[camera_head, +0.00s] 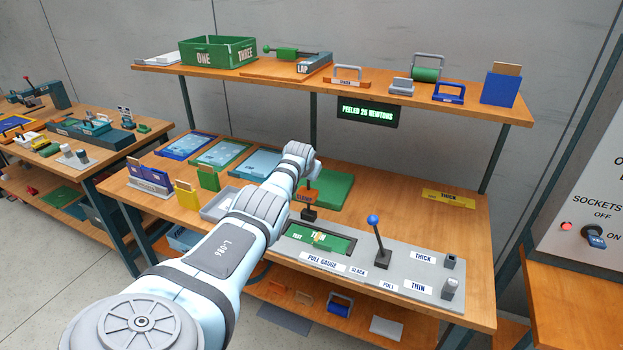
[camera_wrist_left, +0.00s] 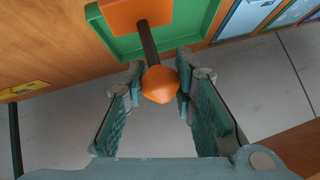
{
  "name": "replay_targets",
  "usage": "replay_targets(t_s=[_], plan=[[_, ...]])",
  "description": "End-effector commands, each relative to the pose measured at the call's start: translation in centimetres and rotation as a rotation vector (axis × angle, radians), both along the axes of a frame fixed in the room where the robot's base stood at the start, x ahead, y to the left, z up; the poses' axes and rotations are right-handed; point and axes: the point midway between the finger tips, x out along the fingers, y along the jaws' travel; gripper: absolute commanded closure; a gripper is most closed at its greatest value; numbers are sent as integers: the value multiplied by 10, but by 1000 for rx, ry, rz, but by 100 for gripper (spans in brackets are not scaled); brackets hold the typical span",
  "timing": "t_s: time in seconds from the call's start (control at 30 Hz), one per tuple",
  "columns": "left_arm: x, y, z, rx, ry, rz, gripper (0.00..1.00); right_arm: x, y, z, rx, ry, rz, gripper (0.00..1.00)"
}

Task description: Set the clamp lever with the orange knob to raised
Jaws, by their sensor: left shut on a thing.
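The clamp lever's orange knob (camera_wrist_left: 160,84) sits between the two fingers of my left gripper (camera_wrist_left: 160,72) in the left wrist view. The fingers are shut on it. Its dark lever shaft (camera_wrist_left: 149,44) runs from the knob to an orange plate (camera_wrist_left: 136,12) over a green board (camera_wrist_left: 190,25). In the head view, my left wrist hides the gripper and the knob. My right gripper is not in view.
A blue-knobbed lever (camera_head: 379,243) stands upright on the grey pull gauge panel (camera_head: 408,268), right of the clamp. A green test slot (camera_head: 318,238) lies in front. The overhead shelf (camera_head: 400,92) holds tools. The display (camera_head: 367,111) reads "PEELED 25 NEWTONS".

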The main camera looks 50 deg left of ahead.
Motion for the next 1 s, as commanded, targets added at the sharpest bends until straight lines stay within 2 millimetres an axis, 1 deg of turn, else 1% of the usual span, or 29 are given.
replay_targets(t_s=[0.33, 0.37, 0.4, 0.5, 0.87, 1.0], plan=[[-1, 2, 1, 0, -2, 4, 100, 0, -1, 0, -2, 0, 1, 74], [-2, 2, 1, 0, -2, 4, 74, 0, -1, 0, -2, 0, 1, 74], [-2, 2, 0, 0, -2, 4, 68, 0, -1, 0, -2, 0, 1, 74], [-2, 2, 0, 0, -2, 4, 54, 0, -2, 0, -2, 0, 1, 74], [-3, 2, 2, 0, -2, 5, 54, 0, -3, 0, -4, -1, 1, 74], [-8, 0, 9, 2, -4, 8, 54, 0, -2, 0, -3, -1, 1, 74]])
